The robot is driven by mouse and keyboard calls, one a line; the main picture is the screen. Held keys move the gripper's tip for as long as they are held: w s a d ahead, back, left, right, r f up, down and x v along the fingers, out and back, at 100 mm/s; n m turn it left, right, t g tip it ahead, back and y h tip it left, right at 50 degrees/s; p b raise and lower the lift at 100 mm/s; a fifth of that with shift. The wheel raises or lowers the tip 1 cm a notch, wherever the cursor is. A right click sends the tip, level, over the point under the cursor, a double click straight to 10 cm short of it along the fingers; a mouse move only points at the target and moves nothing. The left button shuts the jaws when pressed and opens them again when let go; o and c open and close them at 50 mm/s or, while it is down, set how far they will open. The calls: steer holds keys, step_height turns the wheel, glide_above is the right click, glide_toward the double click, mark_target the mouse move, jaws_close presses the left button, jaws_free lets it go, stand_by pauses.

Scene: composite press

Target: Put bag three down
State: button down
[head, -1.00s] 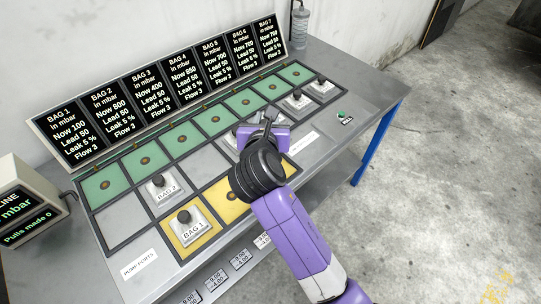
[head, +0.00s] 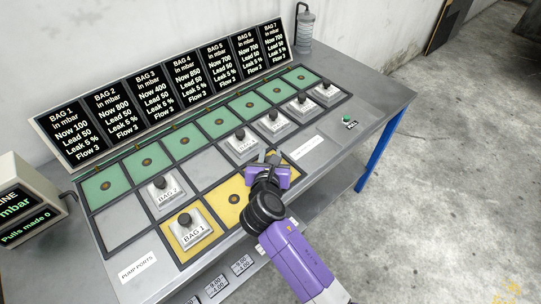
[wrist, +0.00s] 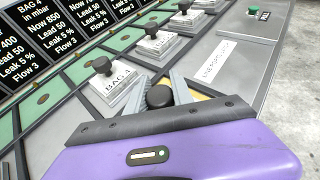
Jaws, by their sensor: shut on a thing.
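My gripper (head: 268,158) is over the front yellow row, at its right part. In the wrist view its two grey fingers are shut on a round black knob (wrist: 159,96), taken to be bag three's. The rest of that bag is hidden by my gripper, so I cannot tell whether it touches the panel. The grey bay (head: 205,165) between bag two (head: 166,190) and bag four (head: 243,145) is empty. A yellow square (head: 235,200) with a dark round port lies bare, left of my gripper. Bag one (head: 192,232) sits on the leftmost yellow square.
Bag four (wrist: 112,85) is close beside my fingers. Bags five (head: 273,123), six (head: 301,104) and seven (head: 325,91) stand farther right in the middle row. Green squares (head: 183,141) line the back, below the display board (head: 150,95). A green button (head: 347,119) is at right.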

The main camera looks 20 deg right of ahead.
steer(key=c, duration=1.1)
jaws_free()
steer(key=shift+f, duration=0.1)
steer(key=shift+s+a+r, duration=0.1)
steer(key=shift+s+r, duration=0.05)
steer(key=shift+r, duration=0.1)
steer(key=v, duration=1.1)
steer(key=shift+s+a, duration=0.2)
steer(key=shift+s, duration=0.05)
